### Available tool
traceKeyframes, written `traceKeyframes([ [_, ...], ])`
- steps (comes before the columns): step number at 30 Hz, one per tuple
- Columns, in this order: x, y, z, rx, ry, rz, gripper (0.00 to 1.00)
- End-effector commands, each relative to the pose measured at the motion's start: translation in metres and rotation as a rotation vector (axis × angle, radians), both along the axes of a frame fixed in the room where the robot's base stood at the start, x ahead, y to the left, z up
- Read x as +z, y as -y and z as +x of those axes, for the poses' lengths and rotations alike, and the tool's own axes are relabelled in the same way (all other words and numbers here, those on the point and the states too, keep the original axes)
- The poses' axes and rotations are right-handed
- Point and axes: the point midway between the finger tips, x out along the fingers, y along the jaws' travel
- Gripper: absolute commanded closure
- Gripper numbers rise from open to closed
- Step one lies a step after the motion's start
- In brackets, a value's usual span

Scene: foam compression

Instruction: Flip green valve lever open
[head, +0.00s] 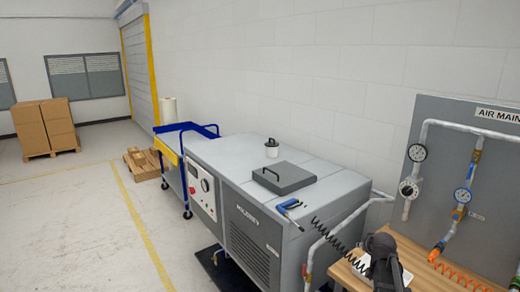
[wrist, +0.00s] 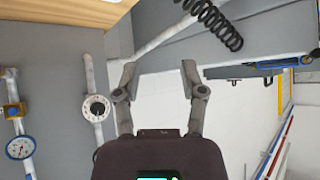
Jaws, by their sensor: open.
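No green lever can be made out in either view. In the wrist view, which looks upside down, a round white dial (wrist: 96,108) on a pipe is left of my gripper, and a blue-rimmed gauge (wrist: 20,147) is farther left. My gripper (wrist: 160,70) is open and empty, apart from the pipes. In the head view, a dark part of my arm (head: 384,262) shows at lower right.
A wooden bench top (head: 425,268) lies below the panel, with an orange coiled hose (head: 460,275) over it. A grey machine (head: 262,232) stands left, with a black coiled hose (head: 340,238) and a blue-handled tool (head: 288,205).

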Motion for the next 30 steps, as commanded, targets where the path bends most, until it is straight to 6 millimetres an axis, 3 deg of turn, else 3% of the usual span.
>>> traceKeyframes([
  [1,-0.012,-0.026,-0.014,0.031,-0.056,0.013,0.47],
  [6,-0.042,-0.094,-0.056,0.110,-0.251,0.048,0.47],
  [15,-0.079,-0.186,-0.152,0.207,-0.601,0.057,0.47],
  [22,-0.088,-0.219,-0.206,0.234,-0.782,0.036,0.47],
  [30,-0.089,-0.223,-0.219,0.230,-0.831,0.032,0.47],
])
